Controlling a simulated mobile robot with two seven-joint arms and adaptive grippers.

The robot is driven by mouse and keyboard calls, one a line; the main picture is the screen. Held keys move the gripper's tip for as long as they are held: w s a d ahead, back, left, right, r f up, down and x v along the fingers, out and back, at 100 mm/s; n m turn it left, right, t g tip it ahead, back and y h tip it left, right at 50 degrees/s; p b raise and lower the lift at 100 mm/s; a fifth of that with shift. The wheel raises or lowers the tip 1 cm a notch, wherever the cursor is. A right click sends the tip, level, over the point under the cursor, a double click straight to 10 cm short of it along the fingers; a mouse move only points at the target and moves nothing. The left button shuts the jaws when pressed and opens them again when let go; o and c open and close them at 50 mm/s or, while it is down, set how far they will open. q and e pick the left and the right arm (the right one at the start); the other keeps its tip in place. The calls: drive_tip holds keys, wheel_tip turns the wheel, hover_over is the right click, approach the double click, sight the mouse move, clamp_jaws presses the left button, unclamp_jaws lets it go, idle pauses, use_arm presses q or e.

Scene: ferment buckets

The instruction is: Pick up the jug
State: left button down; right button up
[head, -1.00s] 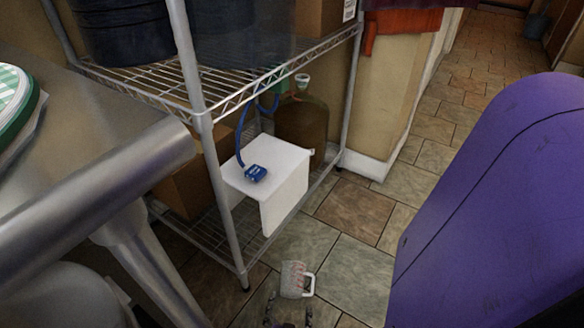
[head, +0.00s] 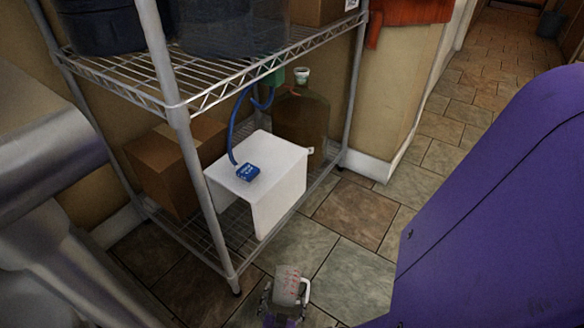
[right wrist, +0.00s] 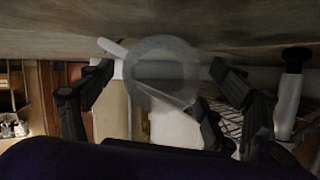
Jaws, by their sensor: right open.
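The jug (head: 287,284) is a small translucent measuring jug with red markings and a white handle on its right side. It stands on the floor tiles at the bottom centre of the head view. My right gripper (head: 284,300) is open at the jug, with its fingers on either side of the jug's near part. In the right wrist view the jug (right wrist: 160,62) shows pale and round between the two spread black fingers of the gripper (right wrist: 162,72). Whether the fingers touch it I cannot tell. My left gripper is out of view.
A wire shelf rack (head: 190,100) stands behind and left of the jug. Its lower shelf holds a white box (head: 275,190) with a blue device (head: 248,172), a cardboard box (head: 165,175) and a brown carboy (head: 300,120). Tiled floor (head: 350,270) is clear right of the jug.

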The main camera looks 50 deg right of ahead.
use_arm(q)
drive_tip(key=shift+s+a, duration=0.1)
use_arm(e)
drive_tip(key=c, duration=1.3)
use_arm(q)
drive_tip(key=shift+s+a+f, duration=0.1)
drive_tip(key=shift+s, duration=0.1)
use_arm(e)
drive_tip(key=shift+c, duration=0.2)
drive_tip(key=shift+r, duration=0.15)
